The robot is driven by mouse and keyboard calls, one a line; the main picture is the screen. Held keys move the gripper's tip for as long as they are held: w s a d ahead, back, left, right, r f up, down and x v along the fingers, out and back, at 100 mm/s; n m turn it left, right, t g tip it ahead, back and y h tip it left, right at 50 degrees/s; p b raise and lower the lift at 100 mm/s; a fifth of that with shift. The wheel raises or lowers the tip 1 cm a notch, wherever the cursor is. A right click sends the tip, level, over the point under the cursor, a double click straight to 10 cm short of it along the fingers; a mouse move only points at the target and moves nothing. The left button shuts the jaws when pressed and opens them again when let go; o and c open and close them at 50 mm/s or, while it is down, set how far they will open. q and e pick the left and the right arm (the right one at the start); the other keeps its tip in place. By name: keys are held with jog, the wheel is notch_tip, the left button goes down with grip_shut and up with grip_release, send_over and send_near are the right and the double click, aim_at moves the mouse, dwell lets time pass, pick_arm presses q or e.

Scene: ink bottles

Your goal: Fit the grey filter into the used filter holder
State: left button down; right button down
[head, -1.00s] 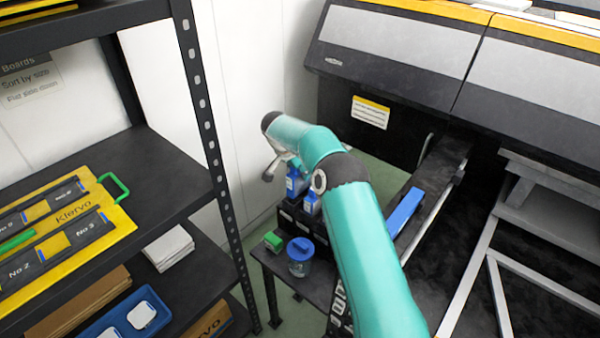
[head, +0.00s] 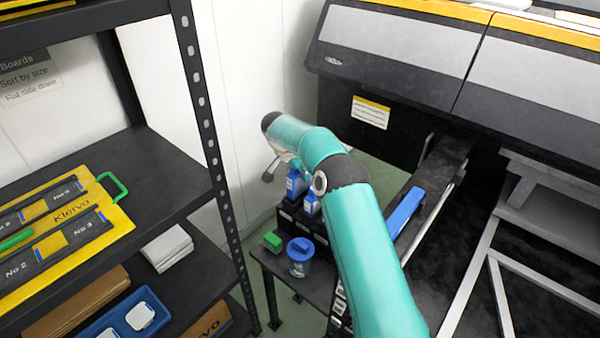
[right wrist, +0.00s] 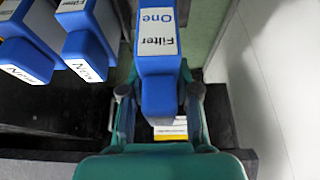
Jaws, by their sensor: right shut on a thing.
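My right gripper (right wrist: 159,92) is shut on a blue block-shaped piece (right wrist: 160,66) with a white label reading "Filter One". One finger is on each side of it. In the head view the right gripper (head: 284,164) is largely hidden behind my teal arm, above blue pieces (head: 312,204) on a black stand. Two similar blue pieces with white labels show at the left of the right wrist view, a near one (right wrist: 90,45) and a far one (right wrist: 28,55). I cannot make out a grey filter or tell which piece is the used filter holder. My left gripper is not in view.
A low dark table (head: 316,284) holds a green block (head: 272,241) and a clear jar with a blue lid (head: 300,256). Shelving with an upright post (head: 207,115) stands left. A large printer (head: 400,55) stands right. A white wall is close behind the gripper.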

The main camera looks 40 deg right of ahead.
aim_at(300, 182)
jog(key=shift+f, duration=0.15)
jog(key=shift+f+b, duration=1.45)
jog(key=shift+b, duration=0.1)
jog(key=shift+f, duration=0.2)
jog(key=shift+f+b, duration=0.4)
jog(key=shift+b, duration=0.2)
jog(key=c, duration=0.8)
grip_release()
jog(key=shift+o, duration=0.2)
jog(key=shift+r, duration=0.1)
